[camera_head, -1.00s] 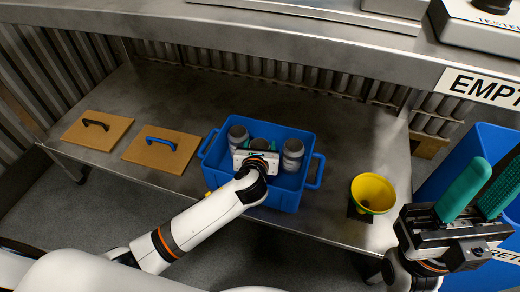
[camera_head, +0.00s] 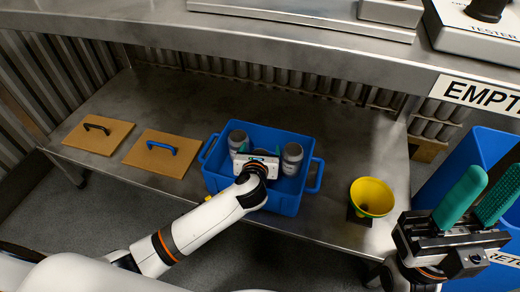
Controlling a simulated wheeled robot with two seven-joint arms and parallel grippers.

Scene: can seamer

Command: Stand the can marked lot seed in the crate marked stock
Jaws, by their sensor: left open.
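A blue crate (camera_head: 308,180) stands on the lower metal shelf; no stock marking is readable on it. Inside it a grey can (camera_head: 238,141) stands at the left and another grey can (camera_head: 292,158) at the right. No lot marking is legible on either. My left gripper (camera_head: 262,156) reaches into the crate between these cans, open; its white body hides most of what lies beneath it, and I cannot tell whether a can is between its fingers. My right gripper (camera_head: 478,197) is at the right, away from the crate, its green fingers apart and empty.
Two brown boards, one with a black handle (camera_head: 97,128) and one with a blue handle (camera_head: 161,145), lie left of the crate. A yellow funnel (camera_head: 371,197) stands right of it. A blue bin (camera_head: 472,155) is far right. The upper shelf edge (camera_head: 300,62) overhangs behind.

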